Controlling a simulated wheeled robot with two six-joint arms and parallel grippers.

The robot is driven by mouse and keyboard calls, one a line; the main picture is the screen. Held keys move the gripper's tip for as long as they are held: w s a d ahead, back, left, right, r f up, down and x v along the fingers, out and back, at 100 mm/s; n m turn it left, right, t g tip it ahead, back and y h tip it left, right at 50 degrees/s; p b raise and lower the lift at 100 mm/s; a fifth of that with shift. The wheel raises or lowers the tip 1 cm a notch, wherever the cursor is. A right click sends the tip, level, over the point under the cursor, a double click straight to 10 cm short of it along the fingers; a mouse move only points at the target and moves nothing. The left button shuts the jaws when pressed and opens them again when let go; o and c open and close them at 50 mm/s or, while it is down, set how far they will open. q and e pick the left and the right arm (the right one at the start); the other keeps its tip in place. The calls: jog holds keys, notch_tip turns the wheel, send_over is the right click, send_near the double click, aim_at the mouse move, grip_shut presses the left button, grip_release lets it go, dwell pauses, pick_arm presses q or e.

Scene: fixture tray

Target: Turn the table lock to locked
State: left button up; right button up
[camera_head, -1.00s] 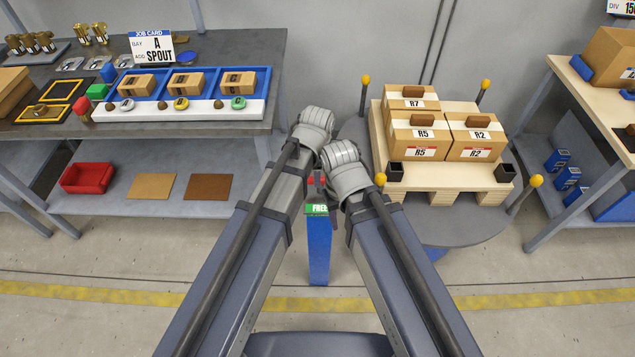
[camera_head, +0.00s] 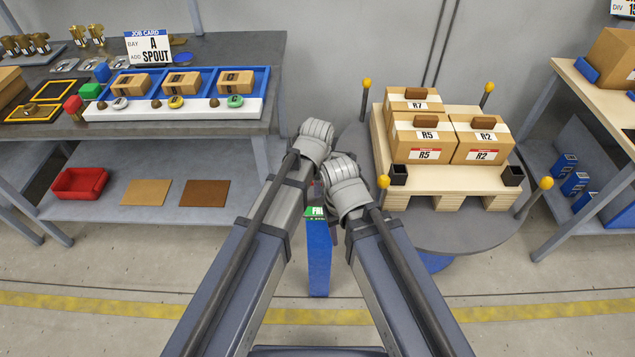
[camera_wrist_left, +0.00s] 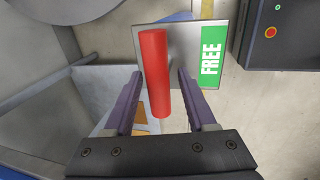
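The table lock is a blue post (camera_head: 319,262) standing in front of the round table, with a green label (camera_head: 314,212) on top, partly covered by my right wrist. In the left wrist view the label (camera_wrist_left: 210,55) reads FREE on a grey plate (camera_wrist_left: 185,42). A red bar handle (camera_wrist_left: 155,60) lies over the plate beside the label. My left gripper (camera_wrist_left: 159,77) is open, its two fingers on either side of the handle, with a gap visible on each side. In the head view my wrists hide both grippers; the right fingers do not show.
The round grey table (camera_head: 455,232) carries a pallet (camera_head: 460,183) with boxes, and yellow-tipped posts (camera_head: 547,183) stand around its edge. A workbench (camera_head: 225,50) with a blue tray stands left, and another bench (camera_head: 590,118) right. Open floor lies in front.

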pick_arm(q)
grip_shut()
dwell(0.5)
jog(key=m, duration=0.4)
jog(key=shift+w+h, duration=0.2)
jog(key=shift+h, duration=0.2)
jog(key=m, duration=0.4)
jog(key=shift+w+d+m+g+h, duration=0.1)
jog(key=shift+w+m+g+h, duration=0.1)
jog(key=shift+m+g+h, duration=0.15)
jog(key=m, duration=0.4)
jog(key=shift+w+d+g+h, duration=0.1)
jog(key=shift+w+g+h, duration=0.05)
jog(key=shift+g+h, duration=0.1)
jog(key=shift+d+m+g, duration=0.15)
jog(key=shift+m+g, duration=0.25)
jog(key=shift+m, duration=1.75)
